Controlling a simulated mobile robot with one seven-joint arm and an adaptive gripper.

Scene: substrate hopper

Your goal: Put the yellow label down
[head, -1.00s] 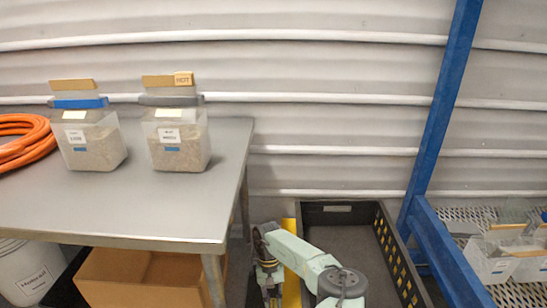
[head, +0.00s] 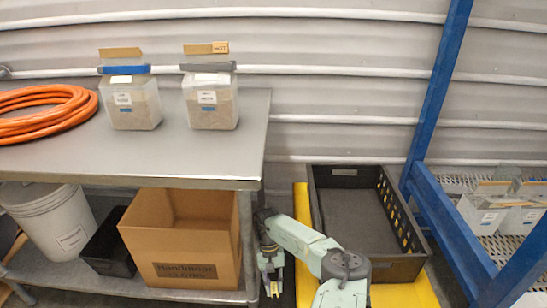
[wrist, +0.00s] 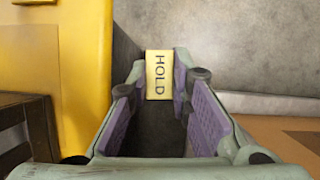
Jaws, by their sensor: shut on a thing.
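The yellow label (wrist: 159,75), printed HOLD, is held upright between my gripper's fingertips in the wrist view. My gripper (head: 272,286) is shut on it and hangs low beside the table's right front leg in the head view. The label shows there as a small yellow piece (head: 274,289) at the fingertips. What lies directly below the label is hard to tell.
The steel table (head: 190,158) bears two substrate containers (head: 131,104) (head: 211,107) and an orange hose (head: 45,112). A black crate (head: 318,225) sits on a yellow surface (head: 300,200) right of my arm. A cardboard box (head: 180,245) stands on the lower shelf. A blue frame (head: 440,90) rises at right.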

